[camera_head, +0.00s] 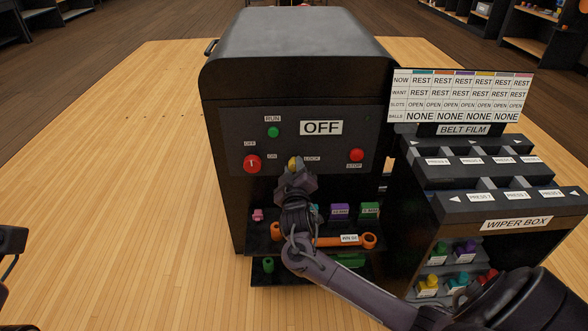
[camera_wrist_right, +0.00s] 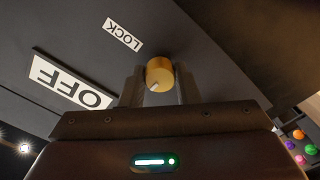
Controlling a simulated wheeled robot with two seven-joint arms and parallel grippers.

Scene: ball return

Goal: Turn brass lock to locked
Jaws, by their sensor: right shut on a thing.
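The brass lock (camera_head: 292,162) is a small round knob on the black front panel of a machine, beside a LOCK label (camera_head: 312,158). In the right wrist view the brass lock (camera_wrist_right: 159,73) sits between the two fingers of my right gripper (camera_wrist_right: 158,90). A small pale mark shows on its face, toward the lower left in that view. My right gripper (camera_head: 293,168) is shut on the knob and hides much of it in the head view. A dark part of my left arm shows at the left edge; its fingers are out of view.
The panel carries an OFF sign (camera_head: 321,128), a green RUN button (camera_head: 273,132), a red knob (camera_head: 252,163) at left and a red STOP button (camera_head: 356,155) at right. Below is a shelf with small coloured blocks and an orange bar (camera_head: 330,241). The wiper box (camera_head: 516,223) stands right.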

